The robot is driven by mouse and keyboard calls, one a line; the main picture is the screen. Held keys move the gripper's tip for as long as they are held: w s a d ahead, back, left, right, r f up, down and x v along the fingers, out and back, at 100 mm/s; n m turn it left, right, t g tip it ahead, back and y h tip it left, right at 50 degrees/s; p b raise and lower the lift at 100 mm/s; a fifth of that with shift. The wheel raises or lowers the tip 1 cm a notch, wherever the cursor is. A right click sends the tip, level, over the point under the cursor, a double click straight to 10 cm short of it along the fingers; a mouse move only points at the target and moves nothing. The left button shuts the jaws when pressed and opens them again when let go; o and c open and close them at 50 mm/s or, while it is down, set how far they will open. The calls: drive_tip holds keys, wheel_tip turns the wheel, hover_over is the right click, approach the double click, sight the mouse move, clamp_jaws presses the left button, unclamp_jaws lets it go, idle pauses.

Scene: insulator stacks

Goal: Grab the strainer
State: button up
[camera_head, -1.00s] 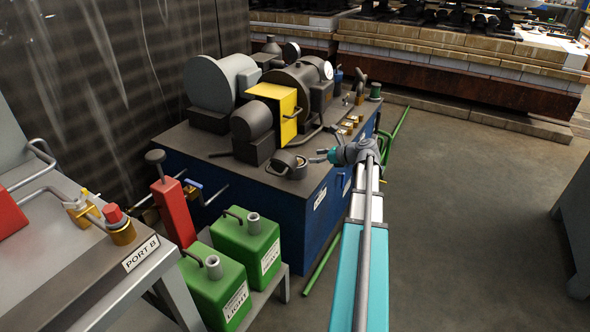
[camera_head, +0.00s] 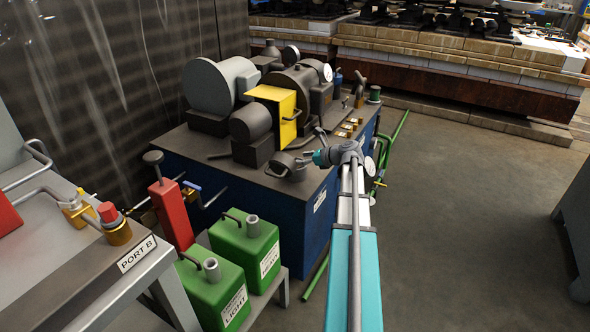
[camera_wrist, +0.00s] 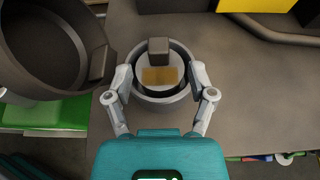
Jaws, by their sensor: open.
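A round grey cup (camera_wrist: 163,103) stands on the dark machine top in the wrist view. Inside it is a pale round piece with a gold patch (camera_wrist: 160,75) and a grey block-like grip (camera_wrist: 158,50), which looks like the strainer. My gripper (camera_wrist: 161,78) is open, its two fingers on either side of the cup; whether they touch it I cannot tell. In the head view my gripper (camera_head: 306,160) is at the front right corner of the machine, beside a dark round housing (camera_head: 283,161). The strainer cannot be made out there.
A dark hollow round part (camera_wrist: 50,45) stands close left of my gripper in the wrist view. Green cans (camera_head: 246,245) stand in front. Floor at right is clear.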

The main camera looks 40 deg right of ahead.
sight(295, 159)
drive_tip(key=shift+b+x, duration=0.5)
drive_tip(key=shift+x, duration=1.2)
drive_tip(key=shift+r, duration=0.1)
clamp_jaws()
